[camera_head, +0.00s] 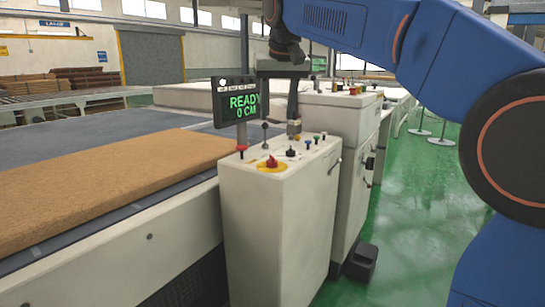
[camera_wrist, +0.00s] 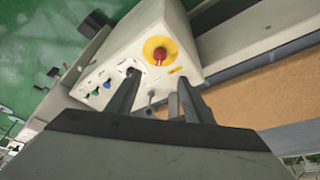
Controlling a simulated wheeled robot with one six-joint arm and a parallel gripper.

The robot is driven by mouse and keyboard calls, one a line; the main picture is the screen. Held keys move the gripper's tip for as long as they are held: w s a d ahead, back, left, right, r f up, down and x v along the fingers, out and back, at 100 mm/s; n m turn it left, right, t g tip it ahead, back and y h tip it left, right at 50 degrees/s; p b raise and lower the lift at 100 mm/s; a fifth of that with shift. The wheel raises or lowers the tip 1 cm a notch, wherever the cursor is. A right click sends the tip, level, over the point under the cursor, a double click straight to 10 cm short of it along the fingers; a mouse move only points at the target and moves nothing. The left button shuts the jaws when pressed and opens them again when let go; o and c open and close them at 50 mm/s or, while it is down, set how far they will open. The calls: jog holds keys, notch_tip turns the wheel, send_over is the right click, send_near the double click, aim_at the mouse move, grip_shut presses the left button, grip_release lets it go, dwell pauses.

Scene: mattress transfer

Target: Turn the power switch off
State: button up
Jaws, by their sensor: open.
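A red rotary switch (camera_head: 271,161) on a yellow round plate sits on the sloped top of a white control cabinet (camera_head: 270,215). I take it for the power switch. It also shows in the wrist view (camera_wrist: 160,54), just beyond my fingertips. My gripper (camera_head: 294,130) hangs above the far part of the panel, behind and right of the switch in the head view. In the wrist view my gripper (camera_wrist: 158,82) is open, with two dark fingers apart and nothing between them. The fingers are not touching the red switch. Its exact pointer position is too small to read.
A display (camera_head: 240,105) reads "READY 0 CM" above the panel. A lever, a dark knob and several coloured buttons (camera_wrist: 101,88) share the panel. A brown mattress (camera_head: 110,180) lies on the conveyor at left. A second cabinet (camera_head: 345,120) stands behind; green floor is free at right.

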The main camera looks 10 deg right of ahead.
aim_at(272, 156)
jog(key=x, duration=1.7)
jog(key=shift+d+f, duration=0.1)
jog(key=shift+d, duration=0.05)
jog(key=shift+c, duration=0.6)
jog(key=c, duration=0.9)
